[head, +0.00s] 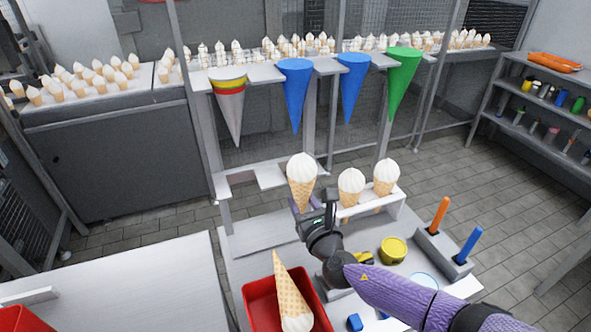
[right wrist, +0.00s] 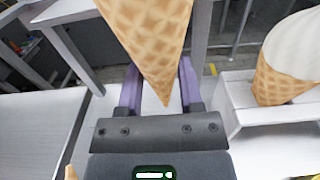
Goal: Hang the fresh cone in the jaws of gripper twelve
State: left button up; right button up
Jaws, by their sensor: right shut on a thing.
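A waffle cone with white cream (head: 302,170) is upright in my right gripper (head: 303,207), whose purple fingers are shut on its lower part. In the right wrist view the same cone (right wrist: 150,40) points tip down between the fingers (right wrist: 160,92). It is held in front of a white lower shelf (head: 228,187) with gaps in its edge. Above it, a striped grey cone (head: 230,115), two blue cones (head: 295,90) (head: 353,85) and a green cone (head: 401,80) hang from an upper rack. I cannot read any number for gripper twelve. My left gripper is not in view.
Two cream cones (head: 351,186) (head: 386,175) stand in a white holder (head: 400,203) right of my gripper. A red tray (head: 262,290) holds a lying cone (head: 290,295). A yellow cup (head: 393,250) and a grey block with orange and blue handles (head: 440,250) stand at right. The left table (head: 120,280) is largely clear.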

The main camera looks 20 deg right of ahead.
jog(key=shift+s+a+p, duration=0.15)
jog(key=shift+s+p, duration=0.65)
jog(key=shift+s, duration=1.75)
